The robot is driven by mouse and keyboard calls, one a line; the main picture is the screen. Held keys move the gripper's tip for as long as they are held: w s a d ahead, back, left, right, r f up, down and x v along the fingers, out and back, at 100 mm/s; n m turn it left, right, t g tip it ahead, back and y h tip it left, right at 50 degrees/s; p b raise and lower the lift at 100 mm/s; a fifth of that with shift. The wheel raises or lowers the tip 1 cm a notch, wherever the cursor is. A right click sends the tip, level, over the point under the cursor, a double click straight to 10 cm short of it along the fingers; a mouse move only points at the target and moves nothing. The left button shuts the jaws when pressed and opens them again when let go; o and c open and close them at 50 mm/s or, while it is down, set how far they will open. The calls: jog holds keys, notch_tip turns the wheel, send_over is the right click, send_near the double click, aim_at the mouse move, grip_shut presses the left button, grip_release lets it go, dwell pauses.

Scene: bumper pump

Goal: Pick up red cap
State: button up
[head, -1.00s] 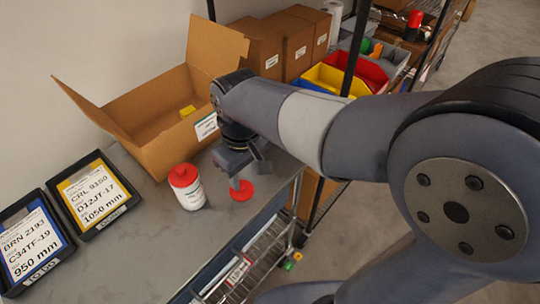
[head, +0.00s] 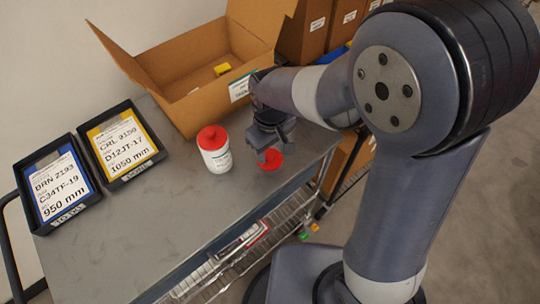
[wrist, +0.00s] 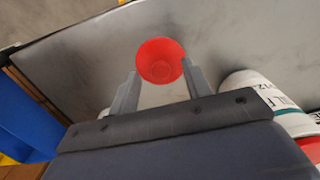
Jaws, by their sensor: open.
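The red cap (head: 270,160) lies on the grey cart top near its right front edge. In the wrist view the red cap (wrist: 161,60) is a round red disc between and just beyond the two fingertips. My gripper (head: 271,153) points down over the cap in the head view. In the wrist view my gripper (wrist: 158,88) is open, with one finger on each side of the cap. Whether the fingers touch the cap I cannot tell. My gripper partly covers the cap in the head view.
A white bottle with a red top (head: 214,150) stands left of my gripper, close to it. An open cardboard box (head: 180,100) is behind. Two labelled trays, yellow (head: 122,143) and blue (head: 60,184), sit at left. The front middle of the cart top is clear.

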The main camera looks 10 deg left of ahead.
jog(key=shift+f, duration=0.7)
jog(key=shift+c, duration=0.5)
grip_shut()
